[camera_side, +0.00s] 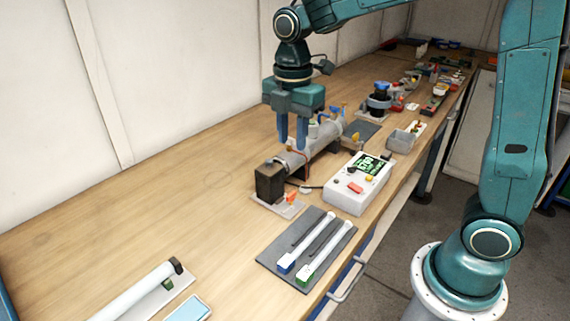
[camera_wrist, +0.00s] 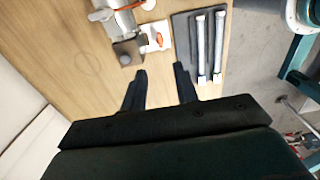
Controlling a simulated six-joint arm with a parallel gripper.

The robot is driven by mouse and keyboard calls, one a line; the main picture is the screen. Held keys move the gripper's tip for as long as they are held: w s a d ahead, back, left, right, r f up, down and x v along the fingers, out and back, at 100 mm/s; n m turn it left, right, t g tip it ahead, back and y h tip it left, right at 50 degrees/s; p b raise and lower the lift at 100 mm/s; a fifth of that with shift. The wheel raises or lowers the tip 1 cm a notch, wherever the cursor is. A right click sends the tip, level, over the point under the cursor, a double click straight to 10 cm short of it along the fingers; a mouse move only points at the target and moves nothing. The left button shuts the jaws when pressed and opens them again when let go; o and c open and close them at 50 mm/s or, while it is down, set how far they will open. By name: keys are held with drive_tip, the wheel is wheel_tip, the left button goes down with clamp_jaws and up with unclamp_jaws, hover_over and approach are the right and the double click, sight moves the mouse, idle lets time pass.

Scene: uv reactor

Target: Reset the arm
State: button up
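My gripper (camera_side: 292,133) hangs from my teal arm with its fingers pointing down, above the bench near the grey cylindrical reactor (camera_side: 322,142). In the wrist view my gripper (camera_wrist: 160,82) shows two dark fingers spread apart with nothing between them, over bare wood. The reactor (camera_wrist: 122,18) with its dark end block (camera_wrist: 128,52) lies ahead of the fingertips in the wrist view. In the side view the fingers hide part of the reactor. I cannot tell the exact height of the fingers above it.
A white control box (camera_side: 357,184) with a lit screen stands right of the reactor. A dark mat (camera_side: 262,258) holds two white tubes (camera_side: 306,243). A white cylinder (camera_side: 135,292) lies at the front left. Other equipment (camera_side: 378,102) stands farther back. The left bench surface is clear.

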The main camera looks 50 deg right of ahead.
drive_tip(key=shift+s, duration=0.1)
drive_tip(key=s+d+r+m+t, duration=0.1)
drive_tip(key=s+r+m+t, duration=0.1)
drive_tip(key=s+m, duration=0.7)
drive_tip(key=s+d+r+m+t, duration=0.2)
drive_tip(key=s+m+t, duration=0.1)
drive_tip(key=s+m, duration=0.6)
drive_tip(key=shift+s+t, duration=0.3)
drive_tip(key=shift+s, duration=0.25)
